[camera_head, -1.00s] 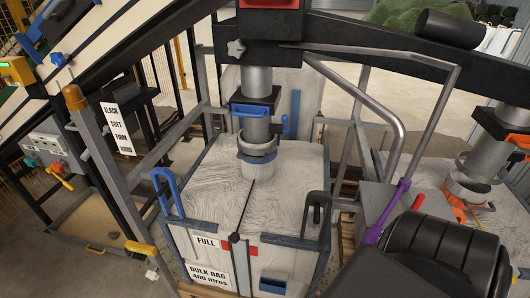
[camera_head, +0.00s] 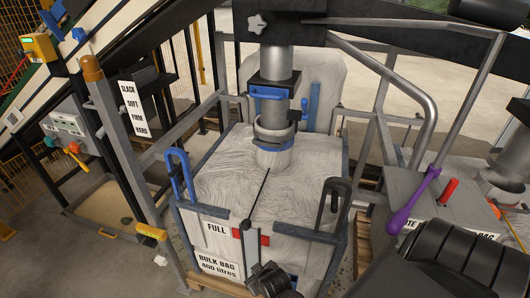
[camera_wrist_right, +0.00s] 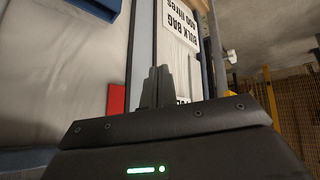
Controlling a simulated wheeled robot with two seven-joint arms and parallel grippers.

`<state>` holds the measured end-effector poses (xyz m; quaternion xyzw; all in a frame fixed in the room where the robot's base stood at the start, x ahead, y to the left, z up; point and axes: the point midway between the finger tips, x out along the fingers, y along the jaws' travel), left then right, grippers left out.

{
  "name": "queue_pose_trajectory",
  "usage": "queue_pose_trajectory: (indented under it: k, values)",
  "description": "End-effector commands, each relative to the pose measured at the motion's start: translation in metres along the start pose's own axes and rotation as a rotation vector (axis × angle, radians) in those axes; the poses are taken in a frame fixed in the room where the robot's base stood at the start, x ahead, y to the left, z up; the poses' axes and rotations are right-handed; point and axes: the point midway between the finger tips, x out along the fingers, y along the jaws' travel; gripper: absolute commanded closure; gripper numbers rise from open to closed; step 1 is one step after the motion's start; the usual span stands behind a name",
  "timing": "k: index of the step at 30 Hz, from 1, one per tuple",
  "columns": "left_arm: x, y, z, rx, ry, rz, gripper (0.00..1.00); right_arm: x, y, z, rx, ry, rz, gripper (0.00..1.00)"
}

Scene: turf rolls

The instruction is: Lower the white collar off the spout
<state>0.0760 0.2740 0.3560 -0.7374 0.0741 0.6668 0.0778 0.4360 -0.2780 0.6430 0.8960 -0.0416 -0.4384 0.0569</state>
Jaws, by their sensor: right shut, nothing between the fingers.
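The white collar (camera_head: 273,157) sits around the lower end of the grey spout (camera_head: 279,112), at the top of the full bulk bag (camera_head: 225,182). A band with a blue part (camera_head: 262,133) goes round it. My right gripper (camera_head: 268,276) is low in front of the bag, by the "BULK BAG" label (camera_head: 219,266), well below and apart from the collar. In the right wrist view its fingers (camera_wrist_right: 157,82) are together and empty, near the label (camera_wrist_right: 181,20) and a red patch (camera_wrist_right: 117,98). My left gripper is out of view.
A grey box with a purple lever (camera_head: 411,202) stands to the right.

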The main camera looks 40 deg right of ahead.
Motion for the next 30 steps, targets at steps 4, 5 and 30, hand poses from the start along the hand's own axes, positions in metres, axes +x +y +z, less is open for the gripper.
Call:
queue_pose_trajectory:
  k: [4,5,30]
  values:
    - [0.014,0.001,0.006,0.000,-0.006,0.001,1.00,-0.029,0.018,-0.070,0.077,0.132,0.028,1.00]
    - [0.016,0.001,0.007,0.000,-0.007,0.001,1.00,-0.035,0.021,-0.081,0.089,0.153,0.032,1.00]
    - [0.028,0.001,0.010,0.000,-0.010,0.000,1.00,-0.128,0.159,-0.321,0.488,0.706,0.579,1.00]
